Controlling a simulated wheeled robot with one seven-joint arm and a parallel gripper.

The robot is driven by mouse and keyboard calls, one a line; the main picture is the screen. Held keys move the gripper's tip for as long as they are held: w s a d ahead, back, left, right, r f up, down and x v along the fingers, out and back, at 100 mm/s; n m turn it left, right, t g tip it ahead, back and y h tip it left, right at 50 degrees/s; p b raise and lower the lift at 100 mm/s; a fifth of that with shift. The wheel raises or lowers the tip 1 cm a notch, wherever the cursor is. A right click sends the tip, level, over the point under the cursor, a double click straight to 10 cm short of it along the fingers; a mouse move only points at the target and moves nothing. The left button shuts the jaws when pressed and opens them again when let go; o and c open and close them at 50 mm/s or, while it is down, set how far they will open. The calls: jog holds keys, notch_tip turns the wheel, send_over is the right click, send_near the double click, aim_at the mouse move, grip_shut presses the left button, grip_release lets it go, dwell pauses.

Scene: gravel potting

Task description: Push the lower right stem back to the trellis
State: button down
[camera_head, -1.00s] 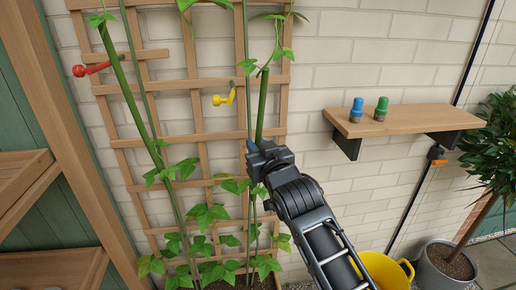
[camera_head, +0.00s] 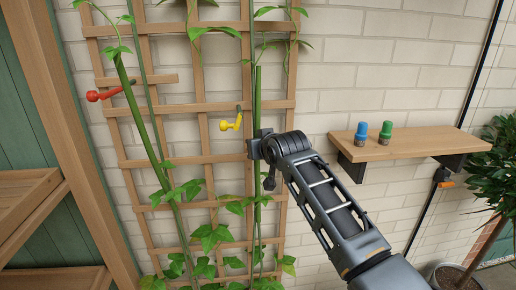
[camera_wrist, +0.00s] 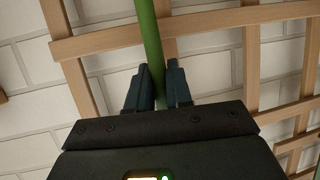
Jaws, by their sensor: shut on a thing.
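The lower right stem (camera_head: 257,98) is a thick green stalk standing upright close to the right part of the wooden trellis (camera_head: 203,120). My gripper (camera_head: 254,147) is at the stem in the head view, below the yellow clip. In the wrist view my gripper (camera_wrist: 158,88) has a finger on each side of the stem (camera_wrist: 151,38) and is shut on it. The trellis slats (camera_wrist: 100,40) lie behind the stem. My gripper hides a short part of the stem. I cannot tell whether the stem touches the slats.
A yellow clip (camera_head: 232,122) and a red clip (camera_head: 104,94) are on the trellis side. Another green stem (camera_head: 143,118) leans at the left. A wooden shelf (camera_head: 415,143) with a blue-capped bottle (camera_head: 361,133) and a green-capped bottle (camera_head: 385,132) is on the right wall.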

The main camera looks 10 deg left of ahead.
jog(key=c, duration=1.1)
grip_release()
jog(key=shift+w, duration=0.15)
jog(key=v, duration=0.7)
jog(key=shift+s+d+b, duration=0.15)
jog(key=shift+s+b, duration=0.2)
jog(key=shift+r, duration=0.1)
